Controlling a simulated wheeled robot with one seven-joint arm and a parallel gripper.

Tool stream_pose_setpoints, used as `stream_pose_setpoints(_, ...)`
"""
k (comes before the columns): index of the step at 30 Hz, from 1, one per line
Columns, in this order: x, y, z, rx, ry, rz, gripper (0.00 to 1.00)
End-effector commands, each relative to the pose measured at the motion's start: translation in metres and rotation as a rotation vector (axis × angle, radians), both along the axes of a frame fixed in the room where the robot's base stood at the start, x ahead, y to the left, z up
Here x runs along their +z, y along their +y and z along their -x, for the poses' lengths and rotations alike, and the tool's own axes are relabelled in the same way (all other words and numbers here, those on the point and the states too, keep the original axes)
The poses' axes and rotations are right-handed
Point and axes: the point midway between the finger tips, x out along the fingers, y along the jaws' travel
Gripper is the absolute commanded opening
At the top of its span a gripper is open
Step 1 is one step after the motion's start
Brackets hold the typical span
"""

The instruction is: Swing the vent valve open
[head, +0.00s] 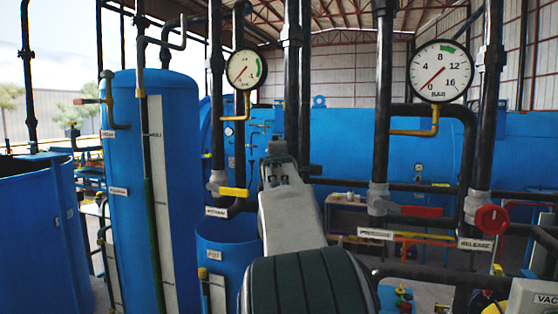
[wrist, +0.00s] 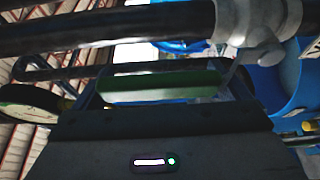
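My gripper (head: 279,150) is raised in the middle of the head view, in front of the dark vertical pipes. In the wrist view, my gripper's fingers (wrist: 165,82) look spread apart. A green lever (wrist: 160,86) lies across the space between them, near a grey valve body (wrist: 255,22) on a dark pipe. It seems joined to that body by a thin metal arm; contact with the fingers cannot be told. This is likely the vent valve, but no vent label is readable. My arm hides this spot in the head view.
A yellow lever (head: 234,192) is left of my arm. A red lever (head: 415,211) and a red knob (head: 491,219), over a RELEASE label (head: 475,244), are at right. Dials (head: 245,69) (head: 440,72) hang above. Vertical pipes (head: 383,110) crowd the area. A blue tank (head: 180,190) stands left.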

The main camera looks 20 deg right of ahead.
Motion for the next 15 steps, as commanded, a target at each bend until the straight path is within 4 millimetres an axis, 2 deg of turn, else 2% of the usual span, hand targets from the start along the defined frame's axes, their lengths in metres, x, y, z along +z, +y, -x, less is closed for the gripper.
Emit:
stream_pose_setpoints(8, -0.001, 0.001, 0.002, 0.001, -0.002, -0.001, 0.95)
stream_pose_setpoints(15, -0.002, 0.008, 0.012, 0.004, -0.003, 0.000, 0.95)
